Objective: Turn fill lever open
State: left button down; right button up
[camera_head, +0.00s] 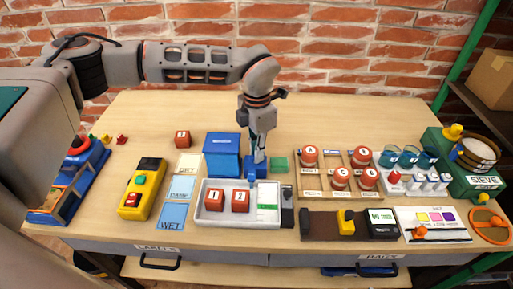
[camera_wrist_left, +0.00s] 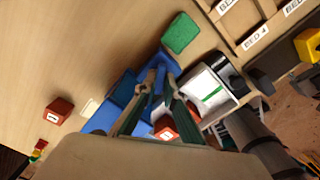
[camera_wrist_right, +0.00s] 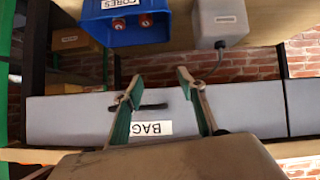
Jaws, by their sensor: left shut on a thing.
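The blue fill station (camera_head: 222,158) stands at the middle of the table, with a blue lever part (camera_head: 250,171) at its right side. My left gripper (camera_head: 259,154) reaches straight down there and is shut on the blue lever. In the left wrist view the lever (camera_wrist_left: 158,68) shows between the two fingertips, and the fingers hide part of it. A green pad (camera_head: 279,164) lies just right of the gripper. My right gripper (camera_wrist_right: 155,88) is open and empty in front of a grey drawer (camera_wrist_right: 70,118); it does not show in the head view.
A white tray (camera_head: 211,218) with red numbered blocks lies in front of the station. A wooden rack (camera_head: 312,188) with red-capped pieces stands to the right. A yellow button box (camera_head: 142,190) stands left. The back of the table (camera_head: 330,115) is clear.

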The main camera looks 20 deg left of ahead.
pick_arm(q)
jog(key=n+p, duration=0.1)
jog(key=n, duration=0.4)
jog(key=shift+n, duration=0.3)
jog(key=n, duration=0.3)
jog(key=shift+n, duration=1.5)
pick_arm(e)
jog(key=shift+w+r, duration=0.15)
jog(key=shift+r, duration=0.85)
pick_arm(q)
jog(key=c, duration=2.1)
grip_release()
jog(key=shift+c, duration=0.2)
jog(key=shift+r, duration=0.1)
pick_arm(e)
jog(key=shift+d, duration=0.15)
